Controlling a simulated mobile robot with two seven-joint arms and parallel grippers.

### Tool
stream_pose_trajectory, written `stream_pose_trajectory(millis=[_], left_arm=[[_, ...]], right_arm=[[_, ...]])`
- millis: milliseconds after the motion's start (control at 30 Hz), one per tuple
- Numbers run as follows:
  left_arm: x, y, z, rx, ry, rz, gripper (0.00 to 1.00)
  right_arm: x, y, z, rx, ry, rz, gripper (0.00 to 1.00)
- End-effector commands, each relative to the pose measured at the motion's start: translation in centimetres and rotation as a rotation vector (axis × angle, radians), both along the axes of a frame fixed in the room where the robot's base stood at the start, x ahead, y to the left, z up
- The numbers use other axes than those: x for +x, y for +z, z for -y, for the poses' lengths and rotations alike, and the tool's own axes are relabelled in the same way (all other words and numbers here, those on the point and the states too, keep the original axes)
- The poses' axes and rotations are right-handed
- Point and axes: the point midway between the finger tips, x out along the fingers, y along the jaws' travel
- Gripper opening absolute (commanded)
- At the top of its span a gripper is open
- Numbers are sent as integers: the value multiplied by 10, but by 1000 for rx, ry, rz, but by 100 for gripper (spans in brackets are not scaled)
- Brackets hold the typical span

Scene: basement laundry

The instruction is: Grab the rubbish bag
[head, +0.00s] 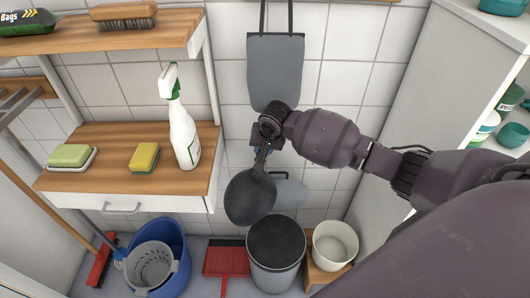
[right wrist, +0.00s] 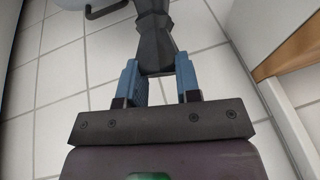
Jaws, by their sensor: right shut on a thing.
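The rubbish bag (head: 250,197) is dark grey, with a rounded body and a narrow gathered neck. It hangs in the air below my right gripper (head: 262,150), in front of and above the grey bin (head: 275,262) in the head view. The right gripper is shut on the neck. In the right wrist view the bag's dark neck (right wrist: 154,45) sits between the two blue fingers of the gripper (right wrist: 160,78). The bin stands on the floor with a dark top. A light grey rounded piece, perhaps its lid, shows behind the bag. My left gripper is not in view.
A white pot (head: 335,245) on a low wooden stand is right of the bin. A red dustpan (head: 226,262) and blue bucket (head: 172,262) are left. A white cabinet (head: 400,110) borders the right.

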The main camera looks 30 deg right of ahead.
Motion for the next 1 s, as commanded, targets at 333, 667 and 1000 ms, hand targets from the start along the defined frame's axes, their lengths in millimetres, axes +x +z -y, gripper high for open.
stream_pose_trajectory(millis=[333, 667, 1000], left_arm=[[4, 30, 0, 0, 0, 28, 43], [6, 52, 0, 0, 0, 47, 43], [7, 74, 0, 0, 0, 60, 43]], right_arm=[[5, 38, 0, 1, 1, 32, 0], [6, 64, -2, 5, 1, 47, 0], [8, 89, -2, 6, 2, 60, 0]])
